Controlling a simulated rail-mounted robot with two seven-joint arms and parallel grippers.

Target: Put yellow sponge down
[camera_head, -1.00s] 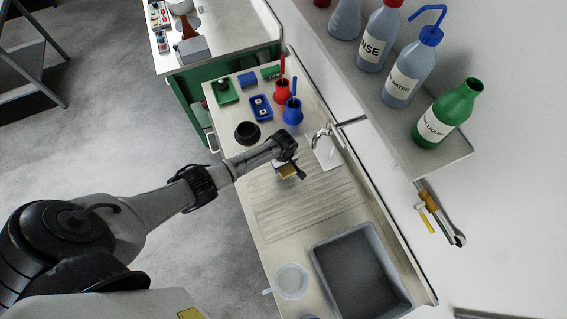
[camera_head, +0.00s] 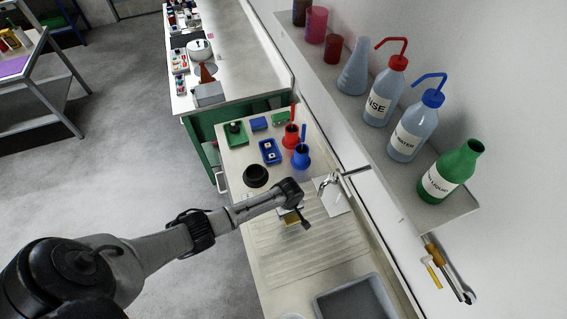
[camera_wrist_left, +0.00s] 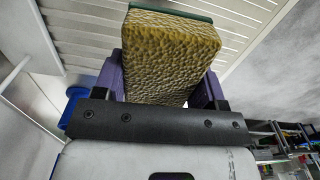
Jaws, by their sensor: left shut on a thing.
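The yellow sponge (camera_wrist_left: 170,55), with a green layer along its far edge, is clamped between the two purple fingers of my left gripper (camera_wrist_left: 158,84). In the head view, my left gripper (camera_head: 293,208) is over the upper end of the ribbed draining board (camera_head: 305,247). A small part of the yellow sponge (camera_head: 289,221) shows beneath it, the rest hidden by the gripper. I cannot tell whether the sponge touches the board. My right gripper is not in view.
The tap (camera_head: 329,183) stands close to the right of the gripper. A black bowl (camera_head: 256,176), blue tray (camera_head: 270,151), red holder (camera_head: 291,136) and blue holder (camera_head: 301,156) stand behind. The sink (camera_head: 352,302) is in front. Most of the ribbed board is clear.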

